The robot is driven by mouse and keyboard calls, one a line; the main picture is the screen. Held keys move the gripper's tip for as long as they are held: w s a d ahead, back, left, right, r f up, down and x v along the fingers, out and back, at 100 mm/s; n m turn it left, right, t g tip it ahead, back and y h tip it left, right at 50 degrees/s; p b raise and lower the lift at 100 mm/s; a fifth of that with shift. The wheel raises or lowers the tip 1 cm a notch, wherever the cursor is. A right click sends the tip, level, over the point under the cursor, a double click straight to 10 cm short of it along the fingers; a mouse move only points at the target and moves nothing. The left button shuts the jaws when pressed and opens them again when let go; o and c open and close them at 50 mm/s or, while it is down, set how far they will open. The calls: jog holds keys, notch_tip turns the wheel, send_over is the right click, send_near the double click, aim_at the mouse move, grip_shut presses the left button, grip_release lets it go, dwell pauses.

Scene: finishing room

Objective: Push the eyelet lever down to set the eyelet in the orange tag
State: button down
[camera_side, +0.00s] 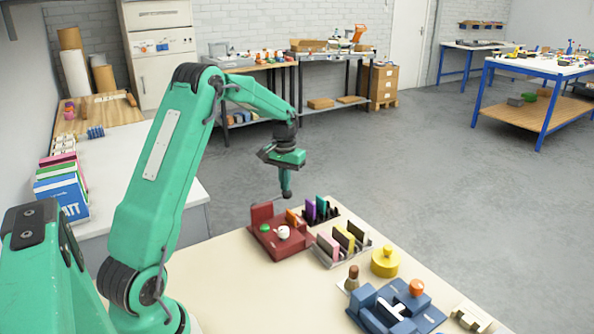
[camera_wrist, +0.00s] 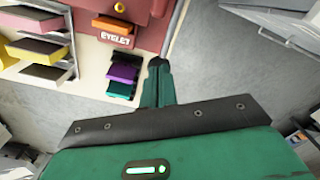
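A dark red eyelet press (camera_side: 277,247) sits on the cream table, with a green button and a white round part on its base. It also shows at the top of the wrist view (camera_wrist: 150,15). An orange piece lettered EYELET (camera_wrist: 113,33) is against the press in the wrist view; an orange piece (camera_side: 292,217) shows at its right side in the side view. I cannot clearly make out the lever. My gripper (camera_side: 286,193) points down above the press, apart from it. Its fingers (camera_wrist: 158,65) look closed together and empty.
Purple and green tags (camera_wrist: 123,74) stand in a rack beside the press. Another rack holds yellow and pink tags (camera_side: 343,240). A yellow round container (camera_side: 385,262), a brown-topped stamp (camera_side: 352,278) and a blue device (camera_side: 398,305) stand nearer the front right.

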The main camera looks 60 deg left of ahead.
jog(key=shift+f, duration=0.2)
jog(key=shift+s+f, duration=0.1)
jog(key=shift+f, duration=1.2)
dwell(0.3)
notch_tip(320, 180, up, 10)
jog(key=shift+s+f, duration=0.15)
jog(key=shift+s, duration=0.05)
dwell(1.6)
dwell(0.4)
notch_tip(320, 180, up, 4)
dwell(0.5)
